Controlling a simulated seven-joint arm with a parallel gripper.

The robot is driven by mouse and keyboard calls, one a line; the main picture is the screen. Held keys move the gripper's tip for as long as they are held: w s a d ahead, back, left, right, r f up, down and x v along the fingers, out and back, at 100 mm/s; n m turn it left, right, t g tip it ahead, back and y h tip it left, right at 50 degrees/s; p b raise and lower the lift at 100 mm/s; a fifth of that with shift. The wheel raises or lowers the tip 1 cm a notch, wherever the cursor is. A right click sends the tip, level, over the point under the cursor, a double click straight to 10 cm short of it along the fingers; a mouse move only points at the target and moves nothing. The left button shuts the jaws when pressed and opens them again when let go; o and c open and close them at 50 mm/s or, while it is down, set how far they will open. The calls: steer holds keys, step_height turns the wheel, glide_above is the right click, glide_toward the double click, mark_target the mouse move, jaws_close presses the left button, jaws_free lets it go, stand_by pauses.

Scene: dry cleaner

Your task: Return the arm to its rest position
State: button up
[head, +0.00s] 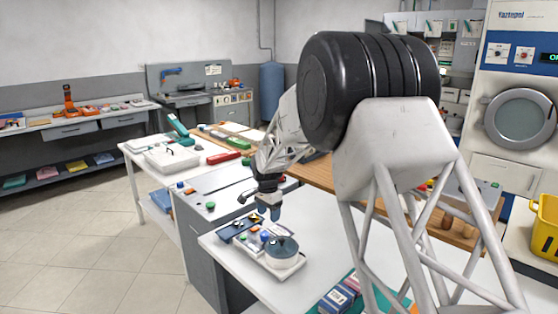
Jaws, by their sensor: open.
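My arm fills the middle and right of the head view, with a black ribbed joint and pale grey lattice links. It reaches away and down to my gripper (268,211), which points downward with its two bluish fingertips apart. No object shows between them. In the picture, the gripper appears just above a white base (285,268) carrying small coloured parts and a round grey pot (282,247). I cannot tell the exact height of the fingertips above it. My near links hide part of the table behind them.
A white table (225,240) bears the white base, with boxes (340,295) at its front. A dark cabinet (190,240) adjoins it. Behind are a white bin (172,158) and a red block (224,157). A yellow bucket (545,225) stands at right. The floor at left is clear.

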steer(key=s+d+r+n, duration=0.1)
steer(key=s+d+r, duration=0.45)
steer(key=s, duration=0.25)
steer(key=s+d+r+n+t, duration=0.1)
steer(key=s+d+r+n, duration=0.1)
steer(key=s+d+r, duration=0.35)
steer(key=s+d+r+n, duration=0.1)
steer(key=s+d+r, duration=0.4)
steer(key=s, duration=0.5)
steer(key=s+d+n+t, duration=0.1)
steer(key=s+d+n, duration=0.1)
steer(key=s, duration=1.4)
steer(key=s+d+n, duration=0.3)
steer(key=s+d, duration=0.2)
steer(key=s, duration=1)
steer(key=shift+s+t, duration=0.4)
steer(key=shift+d, duration=0.1)
steer(key=shift+c, duration=0.3)
